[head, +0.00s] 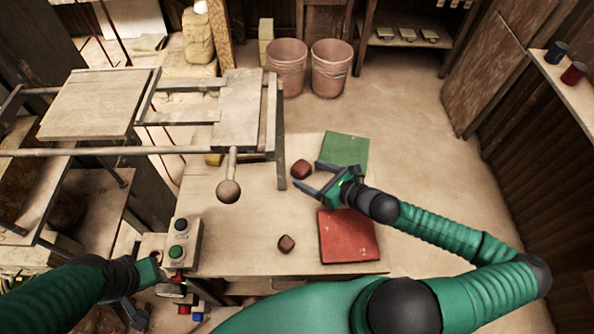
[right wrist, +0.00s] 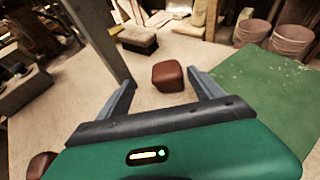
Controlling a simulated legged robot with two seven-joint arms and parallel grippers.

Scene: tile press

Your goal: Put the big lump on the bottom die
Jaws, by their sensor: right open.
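The big lump (head: 301,169), a dark red-brown rounded block, lies on the table left of the green mat. A smaller similar lump (head: 286,243) lies nearer, left of the red mat. My right gripper (head: 309,176) is open and empty, its fingers pointing at the big lump. In the right wrist view the big lump (right wrist: 168,75) shows just beyond and between the fingertips (right wrist: 162,85), apart from them. The press (head: 241,112) stands at left with a ball-ended lever; I cannot make out its bottom die for certain. My left gripper (head: 137,312) is low at left, its jaws unclear.
A green mat (head: 345,150) and a red mat (head: 348,236) lie on the table's right side. A button box (head: 181,243) stands at the left front. The press post and lever ball (head: 228,191) stand left of the big lump. Two buckets (head: 331,68) stand behind the table.

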